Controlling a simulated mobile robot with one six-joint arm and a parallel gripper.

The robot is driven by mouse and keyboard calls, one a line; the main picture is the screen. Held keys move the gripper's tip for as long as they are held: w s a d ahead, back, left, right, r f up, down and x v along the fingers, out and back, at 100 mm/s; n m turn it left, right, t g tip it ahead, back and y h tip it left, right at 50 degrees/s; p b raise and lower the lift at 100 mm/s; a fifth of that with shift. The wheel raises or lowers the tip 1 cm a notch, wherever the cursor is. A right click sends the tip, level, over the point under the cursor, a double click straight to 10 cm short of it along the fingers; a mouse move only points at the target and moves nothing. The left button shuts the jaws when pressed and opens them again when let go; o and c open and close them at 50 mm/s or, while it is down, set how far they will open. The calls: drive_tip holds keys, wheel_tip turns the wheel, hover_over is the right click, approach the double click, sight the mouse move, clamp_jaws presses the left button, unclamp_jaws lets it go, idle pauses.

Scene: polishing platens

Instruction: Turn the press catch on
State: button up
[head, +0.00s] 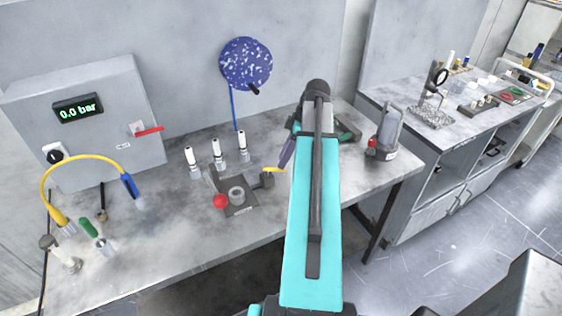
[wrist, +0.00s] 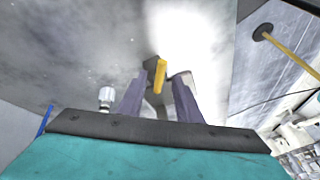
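The likely press catch is a small yellow lever (head: 273,170) on a dark block at the right of a small dark fixture (head: 237,209) on the bench. In the wrist view the yellow lever (wrist: 160,76) shows in the gap between my two purple-grey fingers. My gripper (wrist: 166,74) is open, with the fingers apart and a finger on each side of the lever. I cannot tell whether either finger touches it. In the head view one finger of my gripper (head: 286,153) shows just above and right of the lever; my arm hides the rest.
The fixture also carries a red ball knob (head: 220,201) and a grey ring (head: 236,195). Several white-topped bottles (head: 217,151) stand behind it. A grey box (head: 100,128) reading 0.0 bar, with a red lever (head: 149,131), stands left. A grey device (head: 386,138) stands right.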

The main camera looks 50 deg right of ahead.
sight(274, 169)
drive_tip(key=shift+p+x, duration=0.3)
drive_tip(key=shift+x, duration=0.95)
